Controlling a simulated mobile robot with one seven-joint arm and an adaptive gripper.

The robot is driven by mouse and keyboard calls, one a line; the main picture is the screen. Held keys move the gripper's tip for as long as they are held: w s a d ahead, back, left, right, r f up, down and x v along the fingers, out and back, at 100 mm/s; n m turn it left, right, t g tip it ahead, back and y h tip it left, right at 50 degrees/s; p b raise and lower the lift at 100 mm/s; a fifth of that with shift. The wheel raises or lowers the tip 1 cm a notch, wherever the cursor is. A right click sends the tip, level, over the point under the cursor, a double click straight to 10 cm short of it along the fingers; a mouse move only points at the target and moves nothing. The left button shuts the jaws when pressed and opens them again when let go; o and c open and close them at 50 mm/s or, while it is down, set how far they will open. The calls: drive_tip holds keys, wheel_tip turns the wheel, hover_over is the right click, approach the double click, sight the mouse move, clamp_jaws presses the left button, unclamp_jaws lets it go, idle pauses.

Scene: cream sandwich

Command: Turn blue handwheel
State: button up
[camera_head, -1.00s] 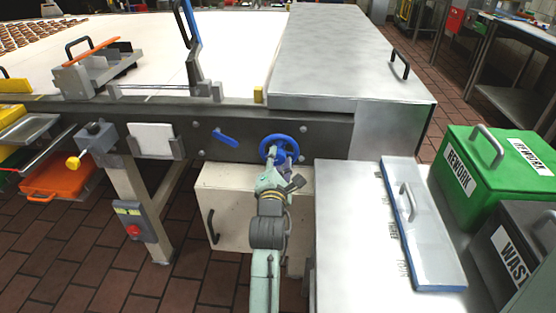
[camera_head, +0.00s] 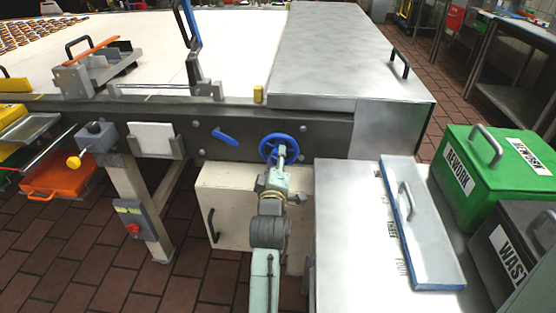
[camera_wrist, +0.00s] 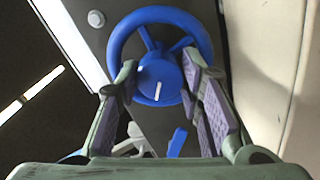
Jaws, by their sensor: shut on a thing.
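The blue handwheel (camera_head: 265,143) is mounted on the dark side rail of the conveyor. In the wrist view, its round rim, spokes and hub (camera_wrist: 159,82) show, with a short white mark on the hub. My gripper (camera_wrist: 161,72) reaches the wheel from the front, with one finger on each side of the hub. It is shut on the handwheel, its fingertips inside the rim near the spokes. In the head view, my gripper (camera_head: 280,157) covers the lower part of the wheel.
A blue lever (camera_head: 225,138) sits on the rail left of the wheel. A pale cabinet (camera_head: 230,205) stands below. A steel counter (camera_head: 345,230) with a lidded section is close to my arm's right. The green REWORK bin (camera_head: 490,170) stands farther right.

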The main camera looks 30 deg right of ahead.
drive_tip(key=m, duration=0.4)
drive_tip(key=shift+m, duration=0.3)
drive_tip(key=m+b, duration=0.1)
drive_tip(key=m, duration=0.3)
drive_tip(key=shift+f+m, duration=0.1)
drive_tip(key=shift+m, duration=0.2)
drive_tip(key=m+b, duration=0.1)
drive_tip(key=m, duration=0.3)
drive_tip(key=shift+m, duration=0.3)
drive_tip(key=shift+m+b, duration=0.75)
drive_tip(key=shift+m, duration=1.05)
drive_tip(key=o, duration=1.2)
drive_tip(key=shift+c, duration=0.2)
drive_tip(key=shift+a, duration=0.1)
